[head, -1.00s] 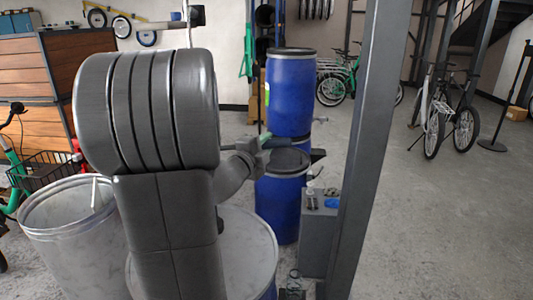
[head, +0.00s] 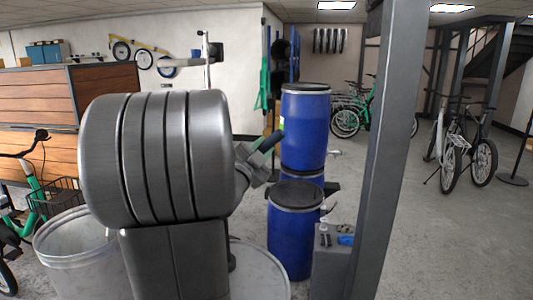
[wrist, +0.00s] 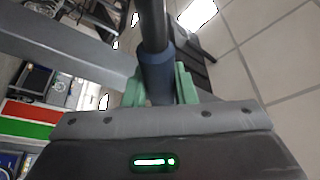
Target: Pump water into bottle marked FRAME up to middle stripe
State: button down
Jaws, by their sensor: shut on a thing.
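My gripper (head: 268,148) is beside the stacked blue barrels in the head view, partly hidden by my arm. In the wrist view its green fingers (wrist: 159,88) are shut around a dark bar with a navy sleeve (wrist: 157,65), which looks like a pump handle. The bar runs up out of that view. A small grey spout-like part (head: 335,153) sticks out right of the upper blue barrel. I cannot make out a bottle marked FRAME, its stripes or any water level.
An upper blue barrel (head: 306,128) and a lidded blue barrel (head: 295,232) stand ahead. A grey box (head: 328,270) with small items is beside them. A grey post (head: 385,150) blocks the right side. An open pale drum (head: 75,250) is left.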

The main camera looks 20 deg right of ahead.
jog(key=shift+r, duration=0.15)
jog(key=c, duration=1.2)
grip_release()
jog(key=shift+a, duration=0.1)
jog(key=shift+o, duration=0.2)
jog(key=b+v, duration=0.3)
jog(key=v, duration=1)
jog(key=shift+s+a, duration=0.15)
jog(key=shift+s, duration=0.15)
